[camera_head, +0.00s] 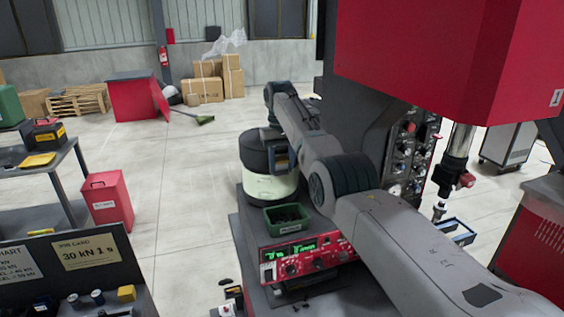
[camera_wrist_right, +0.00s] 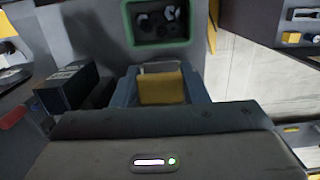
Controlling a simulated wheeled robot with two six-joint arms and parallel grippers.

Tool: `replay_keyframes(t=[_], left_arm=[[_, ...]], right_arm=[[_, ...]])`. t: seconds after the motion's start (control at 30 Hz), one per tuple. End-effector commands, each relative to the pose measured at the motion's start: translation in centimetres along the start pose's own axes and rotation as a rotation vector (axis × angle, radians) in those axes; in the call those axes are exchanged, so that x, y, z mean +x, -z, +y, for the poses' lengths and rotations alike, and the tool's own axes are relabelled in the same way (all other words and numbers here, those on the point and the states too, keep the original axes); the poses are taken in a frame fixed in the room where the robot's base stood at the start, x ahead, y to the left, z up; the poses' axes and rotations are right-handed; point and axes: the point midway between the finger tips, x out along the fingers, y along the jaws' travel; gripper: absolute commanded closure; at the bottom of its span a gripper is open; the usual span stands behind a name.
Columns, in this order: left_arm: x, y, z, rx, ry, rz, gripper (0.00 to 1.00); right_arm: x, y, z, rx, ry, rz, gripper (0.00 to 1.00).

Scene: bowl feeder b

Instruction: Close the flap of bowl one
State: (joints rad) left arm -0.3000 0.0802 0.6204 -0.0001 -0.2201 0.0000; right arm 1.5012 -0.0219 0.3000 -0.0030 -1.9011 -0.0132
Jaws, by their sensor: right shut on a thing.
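My right gripper (camera_head: 284,163) reaches down at the drum's right side, below my bent forearm. In the right wrist view my right gripper (camera_wrist_right: 160,88) is shut on a yellow piece (camera_wrist_right: 161,88) between its blue-grey fingers. I cannot tell for sure whether this piece is the flap's tab. The flap itself is not clear, as my gripper and wrist cover that part of the bowl. My left gripper is not in view.
A green bin (camera_head: 287,229) of dark parts stands just in front of the bowl, above a red control box (camera_head: 303,259). A red hopper (camera_head: 450,60) hangs at the upper right over a valve panel (camera_head: 415,150).

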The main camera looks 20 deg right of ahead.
Motion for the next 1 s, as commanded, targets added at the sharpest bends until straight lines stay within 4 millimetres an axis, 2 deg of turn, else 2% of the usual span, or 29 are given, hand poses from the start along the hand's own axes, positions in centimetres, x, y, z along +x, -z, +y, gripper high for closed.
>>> replay_keyframes(t=[0.37,0.4,0.5,0.83,1.0], left_arm=[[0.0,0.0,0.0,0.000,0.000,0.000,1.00],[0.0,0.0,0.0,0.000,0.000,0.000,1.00],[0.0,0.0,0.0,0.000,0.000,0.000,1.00],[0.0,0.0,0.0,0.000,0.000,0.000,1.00],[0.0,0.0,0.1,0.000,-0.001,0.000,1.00]], right_arm=[[0.2,-0.1,0.0,0.000,0.000,-0.006,0.83],[0.2,-0.1,0.0,0.000,0.000,-0.006,0.58],[0.1,-0.1,0.0,0.000,0.000,-0.005,0.39],[-0.2,-0.1,0.0,0.000,0.000,-0.002,0.38],[-2.4,-0.5,0.4,0.003,0.000,-0.001,0.38]])
